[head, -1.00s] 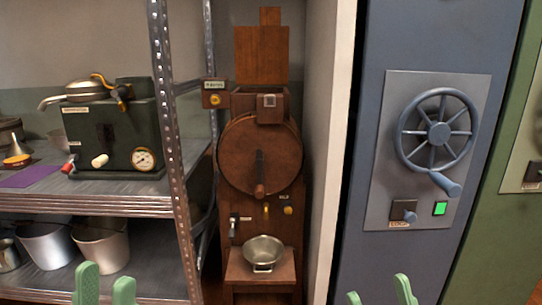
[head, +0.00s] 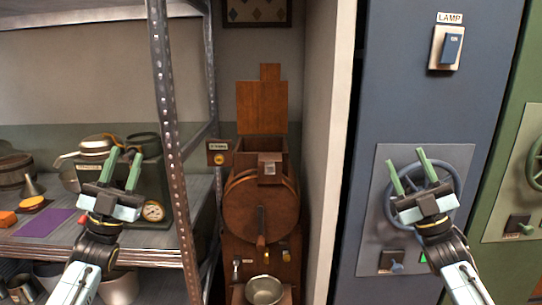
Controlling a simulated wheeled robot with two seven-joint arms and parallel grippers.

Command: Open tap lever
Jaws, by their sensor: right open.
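A tall brown wooden machine (head: 255,212) with a round drum stands in the middle. A metal bowl (head: 264,290) sits below, cut by the bottom edge. My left gripper (head: 126,154) is open and empty, raised in front of the shelf, left of the wooden machine. My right gripper (head: 406,158) is open and empty, in front of the blue cabinet's handwheel (head: 440,172), partly hiding it.
A metal shelf post (head: 172,130) stands between my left gripper and the wooden machine. A dark machine with a gauge (head: 153,211) is on the shelf. A white wall edge (head: 328,150) separates the wooden machine from the blue cabinet (head: 400,90), which has a lamp switch (head: 450,47).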

